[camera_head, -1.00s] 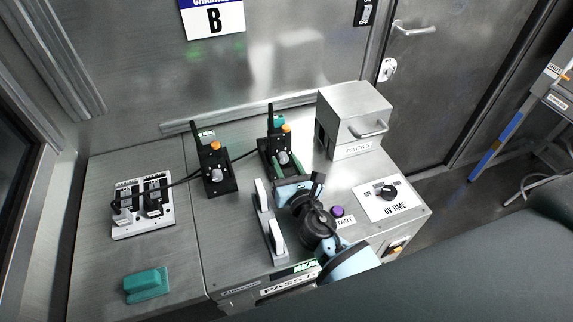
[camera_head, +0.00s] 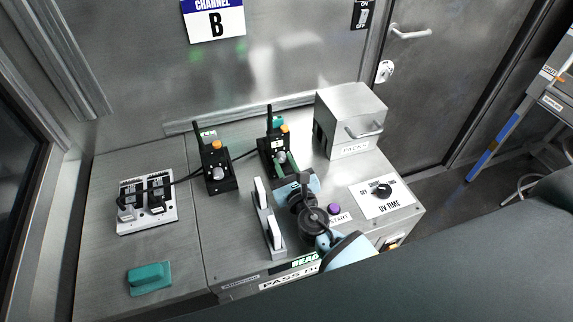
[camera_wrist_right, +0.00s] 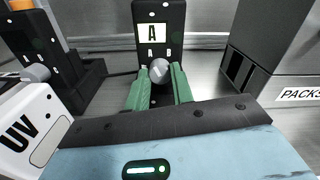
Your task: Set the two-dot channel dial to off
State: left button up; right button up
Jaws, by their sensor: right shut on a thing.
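Two black channel units stand on the steel bench, a left one (camera_head: 220,184) and a right one (camera_head: 266,146), each with a grey dial and an orange-topped part. My right gripper (camera_head: 284,160) is at the right unit, its green fingers shut on that unit's grey dial (camera_wrist_right: 160,71). In the right wrist view the fingers (camera_wrist_right: 159,85) sit either side of the dial, below a screen reading "A" and small "A" and "B" labels. The dial's pale pointer mark is partly visible; its exact setting I cannot tell. The dot markings are too small to count. My left gripper is not in view.
A white-faced UV stand (camera_head: 274,233) is close left of my right wrist. A steel packs box (camera_head: 348,112) stands to the right. A UV time dial (camera_head: 383,189), purple start button (camera_head: 334,208), connector block (camera_head: 147,205) and green block (camera_head: 149,278) are on the bench.

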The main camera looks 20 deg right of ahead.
jog(key=shift+w+r+n+p, duration=0.1)
jog(key=shift+r+n+p, duration=0.2)
jog(key=shift+n, duration=0.7)
jog(key=n, duration=0.2)
jog(key=shift+f+n, duration=0.2)
jog(key=shift+n, duration=0.1)
jog(key=n, duration=0.3)
jog(key=shift+f+n, duration=0.1)
jog(key=shift+n, duration=0.3)
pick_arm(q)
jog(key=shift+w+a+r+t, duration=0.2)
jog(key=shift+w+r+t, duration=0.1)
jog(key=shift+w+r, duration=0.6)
pick_arm(e)
jog(key=shift+n, duration=2.2)
jog(key=o, duration=1)
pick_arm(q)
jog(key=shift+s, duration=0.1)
pick_arm(e)
jog(key=shift+s+f, duration=0.15)
jog(key=shift+s, duration=0.05)
